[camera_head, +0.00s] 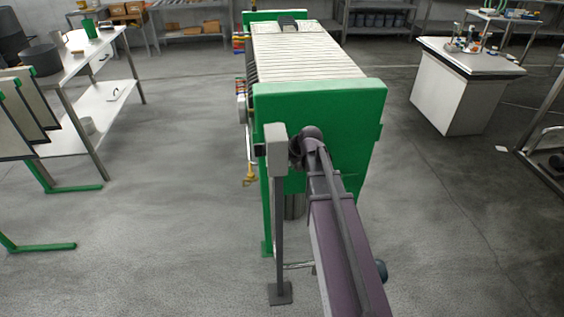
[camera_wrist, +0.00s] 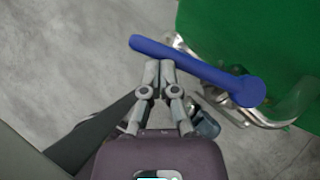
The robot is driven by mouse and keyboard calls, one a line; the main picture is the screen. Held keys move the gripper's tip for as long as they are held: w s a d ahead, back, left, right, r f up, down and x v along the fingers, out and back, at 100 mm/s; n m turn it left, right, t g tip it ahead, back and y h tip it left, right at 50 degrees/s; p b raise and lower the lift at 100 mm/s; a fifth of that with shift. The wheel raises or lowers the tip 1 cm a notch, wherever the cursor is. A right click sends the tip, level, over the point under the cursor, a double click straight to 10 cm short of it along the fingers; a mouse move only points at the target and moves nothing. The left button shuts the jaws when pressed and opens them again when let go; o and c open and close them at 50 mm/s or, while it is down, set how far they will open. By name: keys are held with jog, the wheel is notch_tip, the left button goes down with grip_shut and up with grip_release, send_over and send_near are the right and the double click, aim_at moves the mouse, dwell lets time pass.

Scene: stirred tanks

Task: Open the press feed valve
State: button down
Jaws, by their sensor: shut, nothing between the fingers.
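The press feed valve shows in the wrist view as a long blue lever (camera_wrist: 195,66) with a round hub at its right end, over shiny metal pipework (camera_wrist: 275,122). The lever slants from upper left to lower right. My gripper (camera_wrist: 160,63) is shut and empty, its fingertips at the near edge of the lever's left half. I cannot tell whether they touch it. In the head view, the filter press (camera_head: 318,100) with its green end plate stands ahead. My arm reaches toward that plate; my gripper and the blue lever are hidden there.
A grey post with a box (camera_head: 277,155) stands just left of my arm, close to the green plate. A white table (camera_head: 88,65) is at the left and a white cabinet (camera_head: 455,90) at the right. The floor on both sides of the press is mostly clear.

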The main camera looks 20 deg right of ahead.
jog(key=shift+w, duration=0.75)
jog(key=shift+a+r, duration=0.1)
jog(key=shift+r, duration=0.05)
